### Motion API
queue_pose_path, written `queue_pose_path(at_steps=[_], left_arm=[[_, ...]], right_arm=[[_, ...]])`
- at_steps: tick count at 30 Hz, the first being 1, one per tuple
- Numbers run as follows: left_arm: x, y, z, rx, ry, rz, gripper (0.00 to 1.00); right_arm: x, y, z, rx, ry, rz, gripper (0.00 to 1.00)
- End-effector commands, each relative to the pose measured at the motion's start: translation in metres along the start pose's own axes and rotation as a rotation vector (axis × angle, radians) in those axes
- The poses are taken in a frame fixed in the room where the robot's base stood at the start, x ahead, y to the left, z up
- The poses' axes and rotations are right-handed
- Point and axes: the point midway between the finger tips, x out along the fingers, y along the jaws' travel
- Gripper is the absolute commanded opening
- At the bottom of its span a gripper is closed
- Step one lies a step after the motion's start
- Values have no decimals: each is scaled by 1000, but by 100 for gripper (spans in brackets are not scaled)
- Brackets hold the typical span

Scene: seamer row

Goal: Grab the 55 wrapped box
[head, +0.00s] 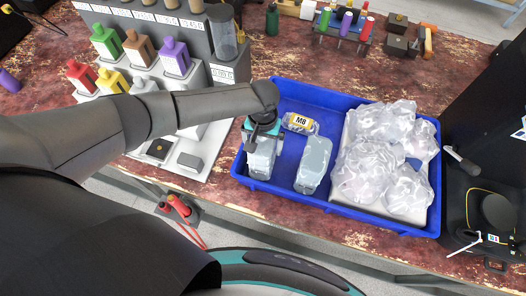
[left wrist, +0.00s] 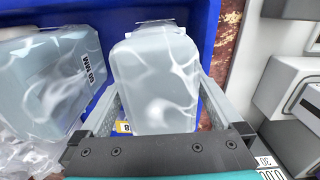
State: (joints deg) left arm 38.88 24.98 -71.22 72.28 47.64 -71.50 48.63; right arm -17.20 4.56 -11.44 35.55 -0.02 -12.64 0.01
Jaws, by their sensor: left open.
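Two plastic-wrapped boxes lie in a blue tray (head: 338,206). My left gripper (head: 263,135) is over the left one (head: 261,163), near the tray's left wall. In the left wrist view my open gripper (left wrist: 158,88) has one finger on each side of that wrapped box (left wrist: 152,70); I cannot tell whether they touch it. No number shows on this box. My right gripper is not in view.
A bag marked M8 (head: 300,123) lies behind the boxes. Crumpled clear bags (head: 375,165) fill the tray's right side. A bottle rack (head: 150,50) stands left, a black case (head: 490,215) right. Small tools and a colored rack (head: 343,28) are at the back.

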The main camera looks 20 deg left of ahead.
Motion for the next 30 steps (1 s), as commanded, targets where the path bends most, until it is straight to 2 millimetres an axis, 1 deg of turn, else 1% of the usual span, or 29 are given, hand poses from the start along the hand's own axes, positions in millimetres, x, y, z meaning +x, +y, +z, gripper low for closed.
queue_pose_path(at_steps=[6,30], left_arm=[[0,0,0,1,1,1,100],[0,0,-1,0,1,0,10]], right_arm=[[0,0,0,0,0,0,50],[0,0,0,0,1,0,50]])
